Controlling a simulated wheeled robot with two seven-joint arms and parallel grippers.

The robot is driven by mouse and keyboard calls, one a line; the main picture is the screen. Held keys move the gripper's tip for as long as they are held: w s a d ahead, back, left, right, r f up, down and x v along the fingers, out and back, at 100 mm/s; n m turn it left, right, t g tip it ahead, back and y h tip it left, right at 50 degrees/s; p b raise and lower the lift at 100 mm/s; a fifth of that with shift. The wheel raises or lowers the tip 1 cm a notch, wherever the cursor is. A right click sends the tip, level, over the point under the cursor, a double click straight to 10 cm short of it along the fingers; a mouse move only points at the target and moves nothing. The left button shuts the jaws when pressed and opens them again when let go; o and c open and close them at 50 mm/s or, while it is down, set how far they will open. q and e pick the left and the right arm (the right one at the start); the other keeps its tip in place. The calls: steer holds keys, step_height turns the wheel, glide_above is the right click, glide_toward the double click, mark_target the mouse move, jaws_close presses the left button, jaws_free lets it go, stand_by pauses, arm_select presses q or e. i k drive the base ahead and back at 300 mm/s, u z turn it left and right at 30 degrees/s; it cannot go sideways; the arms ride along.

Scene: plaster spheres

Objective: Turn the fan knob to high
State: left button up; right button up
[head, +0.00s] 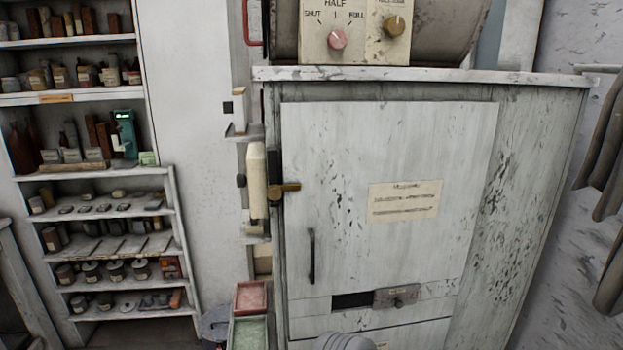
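Two knobs sit on a cream panel (352,52) on top of the cabinet. A pink knob (337,39) is on its left half, under the words SHUT, HALF and FULL. A brass knob (394,26) is on its right half, under a label cut by the top edge. A small metal knob (398,302) sits on a plate low on the cabinet front; its label is too small to read. I cannot tell from the labels which knob is the fan knob, nor its setting.
The worn white cabinet (330,150) has a black door handle (312,256) and a brass latch (284,188) that sticks out. Shelves of jars (110,210) stand at left. Red and green trays (250,297) sit low beside the cabinet. Dark cloth (603,140) hangs at right.

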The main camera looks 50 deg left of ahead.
mark_target(240, 180)
steer(key=z, duration=0.8)
steer(key=k, duration=1.15)
steer(key=u, duration=2.25)
steer(key=i, duration=0.5)
steer(key=u, duration=0.4)
steer(key=k, duration=0.65)
steer(key=u, duration=0.85)
steer(key=k, duration=0.55)
steer(key=u, duration=0.55)
steer(key=i, duration=2.35)
steer(key=z, duration=1.25)
steer(key=i, duration=1.1)
steer(key=z, duration=1.3)
